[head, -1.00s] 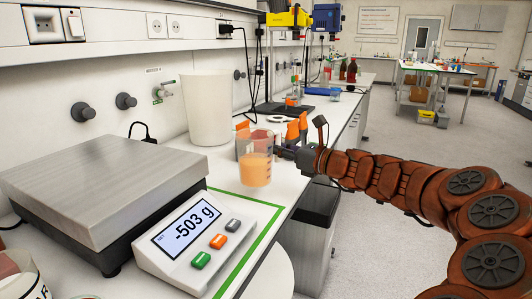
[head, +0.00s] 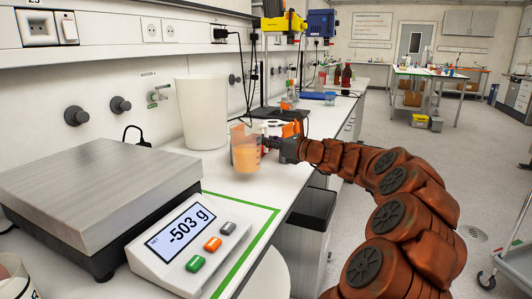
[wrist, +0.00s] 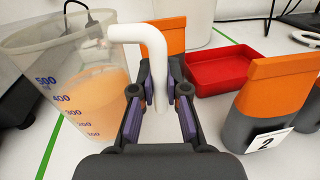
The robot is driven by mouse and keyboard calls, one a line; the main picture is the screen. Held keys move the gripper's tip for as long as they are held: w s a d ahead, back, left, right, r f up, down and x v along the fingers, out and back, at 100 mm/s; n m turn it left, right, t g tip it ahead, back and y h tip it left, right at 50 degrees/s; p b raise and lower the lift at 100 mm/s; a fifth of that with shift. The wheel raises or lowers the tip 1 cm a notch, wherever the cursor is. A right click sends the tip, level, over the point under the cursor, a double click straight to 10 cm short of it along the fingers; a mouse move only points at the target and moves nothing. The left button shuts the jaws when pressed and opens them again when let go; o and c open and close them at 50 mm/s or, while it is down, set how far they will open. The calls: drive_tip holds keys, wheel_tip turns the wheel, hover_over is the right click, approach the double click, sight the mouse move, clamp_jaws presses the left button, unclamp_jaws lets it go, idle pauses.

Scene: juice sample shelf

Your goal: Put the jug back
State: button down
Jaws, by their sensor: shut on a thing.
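The jug (head: 246,152) is clear, with orange liquid inside, and is slightly blurred in the head view. It fills the left of the wrist view (wrist: 75,105), where blue volume marks and a white handle show. My gripper (head: 271,147) is to the right of the jug, and in the wrist view its fingers (wrist: 160,92) are shut on the white handle. The scale (head: 95,190) at the left has an empty plate, and its display (head: 184,228) reads -503 g. I cannot tell the gap between the jug's base and the bench.
A tall white container (head: 202,112) stands behind the jug by the wall. A red tray (wrist: 218,72) and an orange-and-grey holder labelled 2 (wrist: 268,105) are right of my gripper. A green line (head: 262,222) marks the bench near its front edge. A dark bin (head: 305,225) stands below.

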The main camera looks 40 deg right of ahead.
sight(266, 152)
wheel_tip(266, 152, down, 4)
drive_tip(key=shift+r+b, duration=0.15)
drive_tip(key=shift+b, duration=0.4)
drive_tip(key=c, duration=1.2)
unclamp_jaws()
drive_tip(key=p+v, duration=0.1)
drive_tip(key=v, duration=1.1)
drive_tip(key=shift+r, duration=0.1)
